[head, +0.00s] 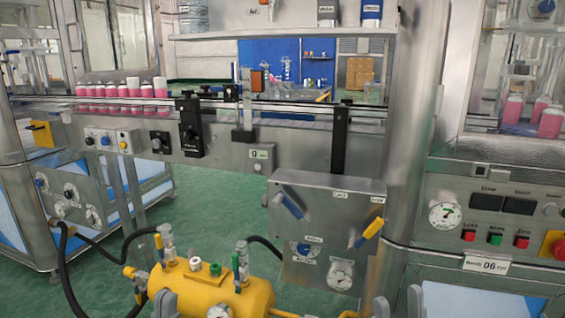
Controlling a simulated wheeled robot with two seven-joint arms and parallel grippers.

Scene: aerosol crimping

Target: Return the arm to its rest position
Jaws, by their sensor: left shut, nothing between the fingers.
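A steel control box (325,262) stands in the middle, with a blue-handled lever (288,205) and a yellow-handled lever (368,232). A dial gauge (341,274) sits on its lower front.
A yellow tank (235,296) with valves and black hoses stands at the lower left. Pink bottles (122,90) line a conveyor (50,100). A panel with a red emergency button (556,246) is at right. Green floor (215,200) shows between.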

